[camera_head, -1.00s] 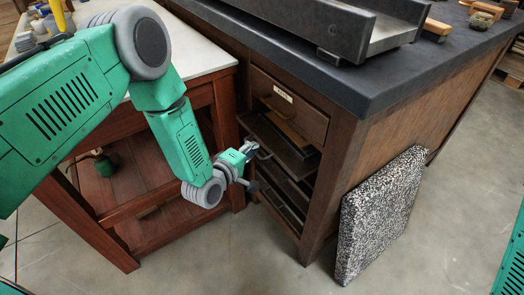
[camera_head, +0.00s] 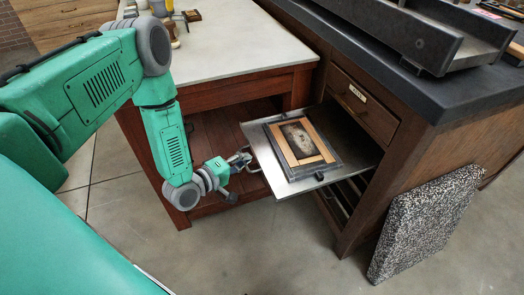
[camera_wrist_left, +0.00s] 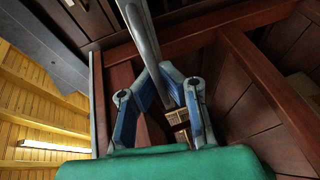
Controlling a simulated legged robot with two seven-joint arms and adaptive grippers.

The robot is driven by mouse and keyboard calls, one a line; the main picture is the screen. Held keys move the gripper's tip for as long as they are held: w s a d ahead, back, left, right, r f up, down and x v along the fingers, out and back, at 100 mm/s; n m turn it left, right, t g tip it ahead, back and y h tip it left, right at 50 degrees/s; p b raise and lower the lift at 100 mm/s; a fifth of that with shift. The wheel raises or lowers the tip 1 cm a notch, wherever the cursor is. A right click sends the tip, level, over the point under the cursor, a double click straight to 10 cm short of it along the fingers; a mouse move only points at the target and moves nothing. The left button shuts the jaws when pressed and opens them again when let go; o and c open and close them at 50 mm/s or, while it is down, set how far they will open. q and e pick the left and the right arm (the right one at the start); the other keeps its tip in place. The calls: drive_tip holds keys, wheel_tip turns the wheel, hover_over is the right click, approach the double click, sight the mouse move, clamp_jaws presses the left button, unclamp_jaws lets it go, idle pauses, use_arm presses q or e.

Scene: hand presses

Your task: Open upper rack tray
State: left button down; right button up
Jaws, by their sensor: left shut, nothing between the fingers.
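The upper rack tray (camera_head: 357,150) is a flat metal sheet, pulled far out of the dark wooden cabinet (camera_head: 395,185). A framed plate (camera_head: 300,143) with a wooden border lies on it. A thin wire handle (camera_head: 256,163) is at its left edge. My left gripper (camera_head: 243,158) is at this handle, its fingers shut; whether they touch it is unclear. In the left wrist view the gripper's fingertips (camera_wrist_left: 168,82) converge near a grey metal bar (camera_wrist_left: 142,32). My right gripper is not in view.
A closed labelled drawer (camera_head: 363,105) is above the tray, and lower rack slots (camera_head: 343,200) are below. A red wooden table (camera_head: 205,75) with a pale top stands at left. A speckled slab (camera_head: 425,222) leans on the cabinet. Floor in front is clear.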

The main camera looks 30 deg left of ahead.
use_arm(q)
drive_tip(key=shift+s+a+f, duration=0.1)
drive_tip(key=shift+s+a, duration=0.3)
drive_tip(key=shift+s, duration=0.15)
drive_tip(key=shift+s+a+f, duration=0.1)
drive_tip(key=shift+s+a, duration=0.25)
drive_tip(key=shift+s, duration=0.2)
drive_tip(key=c, duration=1.7)
unclamp_jaws()
drive_tip(key=shift+w, duration=0.1)
drive_tip(key=shift+r, duration=0.1)
drive_tip(key=v, duration=1.2)
drive_tip(key=shift+a, duration=0.1)
drive_tip(key=shift+w, duration=0.1)
